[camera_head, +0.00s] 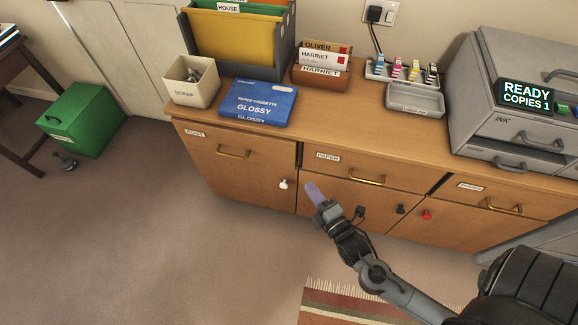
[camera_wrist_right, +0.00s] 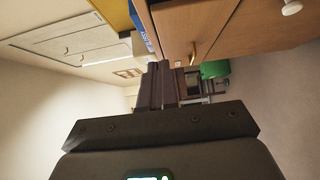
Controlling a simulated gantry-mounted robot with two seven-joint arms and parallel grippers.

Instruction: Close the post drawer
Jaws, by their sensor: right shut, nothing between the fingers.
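The post drawer (camera_head: 215,150) is the left drawer of the wooden sideboard, labelled POST, with a brass handle (camera_head: 234,154). A dark strip shows at its right edge, beside the paper drawer; how far its front stands out is hard to tell. In the right wrist view the wooden fronts and a brass handle (camera_wrist_right: 194,56) show beyond the fingers at upper right. My right gripper (camera_head: 314,192) is shut and empty, in front of the sideboard, right of the white knob and below the drawer row. It looks apart from the post drawer. My left gripper is not in view.
The paper drawer (camera_head: 325,168) and a third drawer (camera_head: 485,194) lie to the right. Doors below have white (camera_head: 283,184), black (camera_head: 401,209) and red (camera_head: 426,215) knobs. A green box (camera_head: 85,120) stands on the floor at left. The carpet before the post drawer is clear.

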